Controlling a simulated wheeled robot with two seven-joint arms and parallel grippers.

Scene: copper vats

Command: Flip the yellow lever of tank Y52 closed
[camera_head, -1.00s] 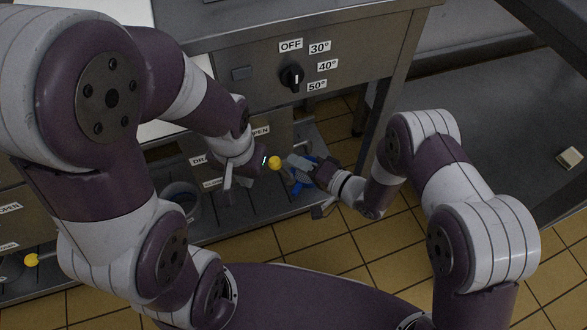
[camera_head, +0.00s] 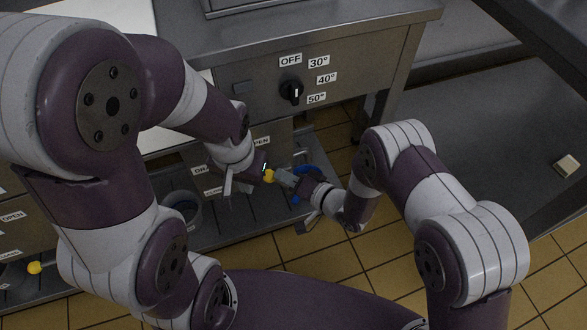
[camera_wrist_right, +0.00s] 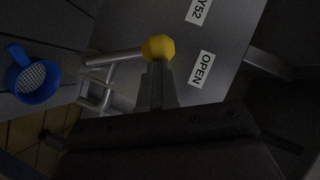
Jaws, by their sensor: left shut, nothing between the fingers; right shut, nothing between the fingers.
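The yellow lever knob (camera_head: 269,176) of tank Y52 is in front of the tank's lower panel in the head view. In the right wrist view the knob (camera_wrist_right: 158,48) ends a metal rod (camera_wrist_right: 113,58), beside the Y52 label (camera_wrist_right: 199,9) and OPEN label (camera_wrist_right: 201,69). My right gripper (camera_wrist_right: 156,72) is shut and empty, fingertips right at the knob; whether they touch it is unclear. It comes from the right of the knob in the head view (camera_head: 284,178). My left gripper (camera_head: 262,169) is just left of the knob, its fingers mostly hidden.
A blue strainer (camera_wrist_right: 35,80) lies on the low shelf, partly behind my right gripper in the head view. A round metal container (camera_head: 183,207) stands on the shelf at left. Another yellow knob (camera_head: 35,267) is at far left. A dial (camera_head: 291,91) is above.

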